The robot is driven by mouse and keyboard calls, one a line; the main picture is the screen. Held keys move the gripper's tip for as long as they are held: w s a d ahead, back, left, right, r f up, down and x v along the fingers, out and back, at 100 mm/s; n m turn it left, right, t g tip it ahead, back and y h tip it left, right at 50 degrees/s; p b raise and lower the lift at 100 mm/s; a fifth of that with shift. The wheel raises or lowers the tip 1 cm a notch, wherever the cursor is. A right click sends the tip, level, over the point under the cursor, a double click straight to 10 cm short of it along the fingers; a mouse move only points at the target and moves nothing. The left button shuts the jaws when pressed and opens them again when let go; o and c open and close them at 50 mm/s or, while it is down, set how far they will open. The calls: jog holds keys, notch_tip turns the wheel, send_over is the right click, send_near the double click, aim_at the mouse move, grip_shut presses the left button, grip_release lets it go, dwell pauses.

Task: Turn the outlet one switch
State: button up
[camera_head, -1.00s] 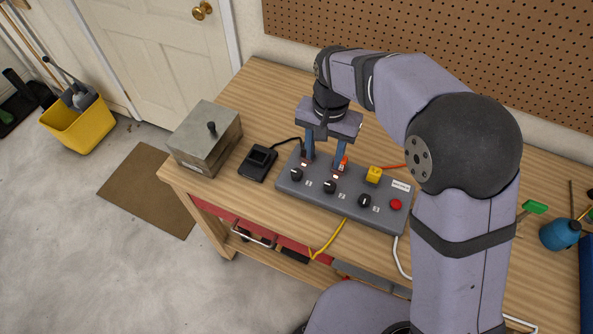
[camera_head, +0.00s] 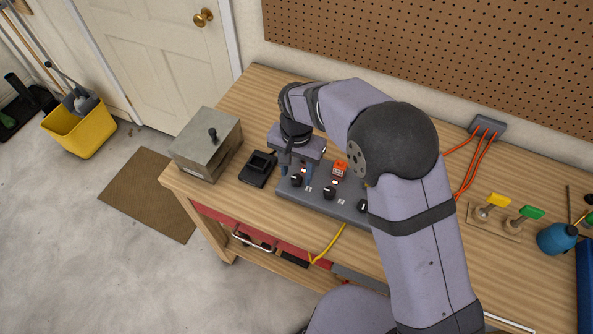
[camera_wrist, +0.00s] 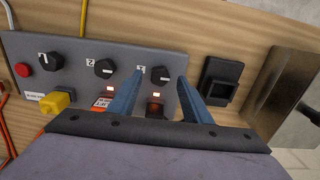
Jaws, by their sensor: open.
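A grey outlet panel (camera_head: 322,201) lies on the workbench and carries three black rotary knobs in a row. The left knob (camera_head: 296,180), middle knob (camera_head: 330,193) and right knob (camera_head: 363,206) each have a white pointer mark. In the wrist view the row appears reversed, and the panel's end knob (camera_wrist: 160,75) shows between my fingertips. My gripper (camera_wrist: 160,77) is open, with blue fingers either side of that knob; contact cannot be told. In the head view my gripper (camera_head: 296,177) is low over the panel's left end. A dark socket (camera_wrist: 155,107) beside that knob has a lit red lamp.
An orange plug (camera_head: 340,169) sits in the panel; a yellow plug (camera_wrist: 60,101) and red button (camera_wrist: 23,70) show at its other end. A black device (camera_head: 258,168) and metal box (camera_head: 206,145) stand left of the panel. Yellow and green levers (camera_head: 497,200) are at right.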

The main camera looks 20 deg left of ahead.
jog(key=shift+f, duration=0.85)
jog(key=c, duration=1.1)
